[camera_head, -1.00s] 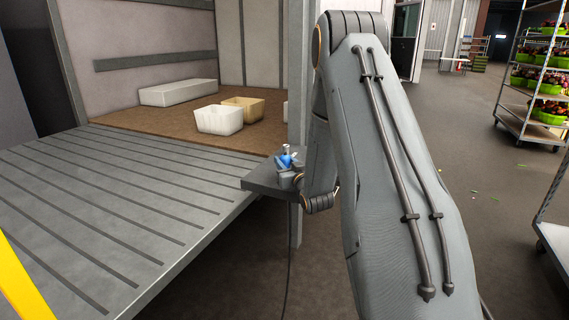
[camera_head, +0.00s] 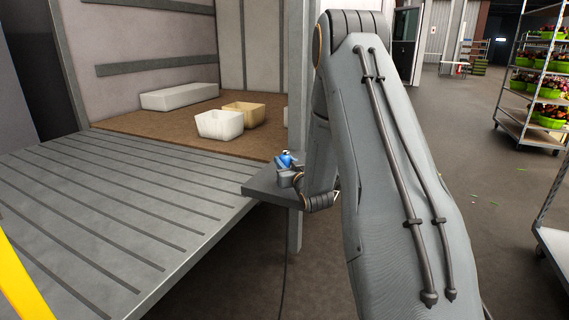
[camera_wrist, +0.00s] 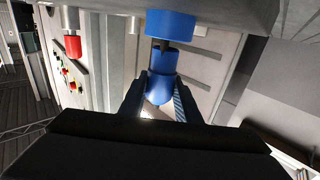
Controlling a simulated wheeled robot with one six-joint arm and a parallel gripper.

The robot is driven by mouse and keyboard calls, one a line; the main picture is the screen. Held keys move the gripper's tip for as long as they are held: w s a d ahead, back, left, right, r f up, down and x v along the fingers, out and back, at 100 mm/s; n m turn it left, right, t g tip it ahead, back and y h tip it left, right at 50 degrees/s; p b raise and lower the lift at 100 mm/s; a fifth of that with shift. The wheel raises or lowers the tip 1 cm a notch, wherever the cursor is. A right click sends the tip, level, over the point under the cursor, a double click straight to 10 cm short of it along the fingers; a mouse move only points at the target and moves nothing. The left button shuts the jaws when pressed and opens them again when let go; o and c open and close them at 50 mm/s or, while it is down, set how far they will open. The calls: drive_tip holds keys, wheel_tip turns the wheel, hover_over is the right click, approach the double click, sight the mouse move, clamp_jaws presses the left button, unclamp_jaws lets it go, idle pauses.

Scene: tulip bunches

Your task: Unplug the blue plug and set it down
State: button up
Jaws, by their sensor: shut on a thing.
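In the wrist view the blue plug (camera_wrist: 162,62) is between the two fingers of my gripper (camera_wrist: 160,96), which is shut on it. A blue socket (camera_wrist: 170,24) is just above the plug in the picture. A short dark part shows between the two; I cannot tell whether they are still joined. In the head view a small blue piece (camera_head: 286,160) shows at my gripper, by the small grey shelf (camera_head: 262,188). My arm hides part of this area, and the fingers are too small there to make out.
A red fitting (camera_wrist: 72,46) is at the upper left of the wrist view. In the head view a ribbed ramp (camera_head: 120,190) leads to a cargo floor with a white crate (camera_head: 219,125) and a tan crate (camera_head: 245,112). Flower trolleys (camera_head: 530,100) stand right. A cable hangs below the shelf.

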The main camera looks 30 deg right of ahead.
drive_tip(key=shift+r, duration=0.15)
drive_tip(key=shift+r+p, duration=1.2)
drive_tip(key=shift+r, duration=0.7)
